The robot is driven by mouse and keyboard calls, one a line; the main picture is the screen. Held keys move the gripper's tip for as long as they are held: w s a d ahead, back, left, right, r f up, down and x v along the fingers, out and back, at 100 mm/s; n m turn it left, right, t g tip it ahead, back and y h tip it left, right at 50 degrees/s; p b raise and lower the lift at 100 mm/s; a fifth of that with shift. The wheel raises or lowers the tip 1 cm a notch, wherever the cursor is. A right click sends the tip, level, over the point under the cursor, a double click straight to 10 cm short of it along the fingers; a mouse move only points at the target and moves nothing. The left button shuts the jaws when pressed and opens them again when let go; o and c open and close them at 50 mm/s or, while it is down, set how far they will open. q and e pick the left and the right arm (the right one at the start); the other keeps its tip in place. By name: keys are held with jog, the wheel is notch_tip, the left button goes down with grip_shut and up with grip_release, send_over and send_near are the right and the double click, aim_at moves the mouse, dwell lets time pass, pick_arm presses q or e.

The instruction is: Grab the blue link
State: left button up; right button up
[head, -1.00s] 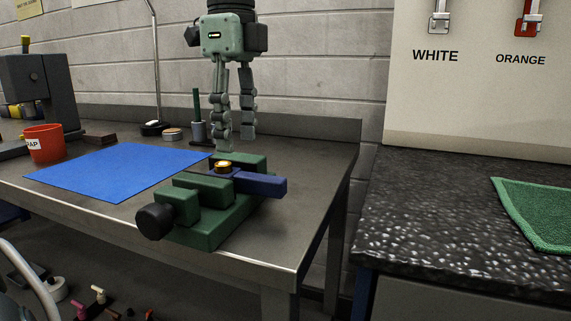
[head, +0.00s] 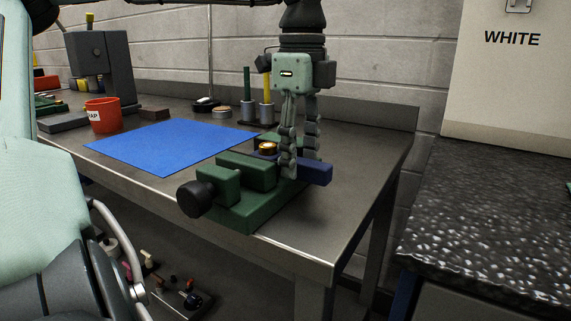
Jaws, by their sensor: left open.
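The blue link (head: 319,173) is a dark blue bar lying in a green vise (head: 250,216) near the right front of the steel table. A brass-coloured round piece (head: 267,147) sits at its inner end. My left gripper (head: 301,165) points down over the link, with its fingers open. One finger hangs in front of the bar and hides part of it; the other is on the far side, its tip partly hidden. I cannot tell whether either finger touches the link. My right gripper is not in view.
A blue mat (head: 165,147) lies left of the vise. A red cup (head: 103,115) stands beyond the mat's left corner. Holders with green and yellow sticks (head: 267,109) stand behind the vise. A dark speckled counter (head: 490,215) is at right, across a gap.

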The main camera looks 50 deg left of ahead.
pick_arm(q)
grip_shut()
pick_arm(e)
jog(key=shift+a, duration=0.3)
pick_arm(q)
jog(key=shift+r, duration=0.2)
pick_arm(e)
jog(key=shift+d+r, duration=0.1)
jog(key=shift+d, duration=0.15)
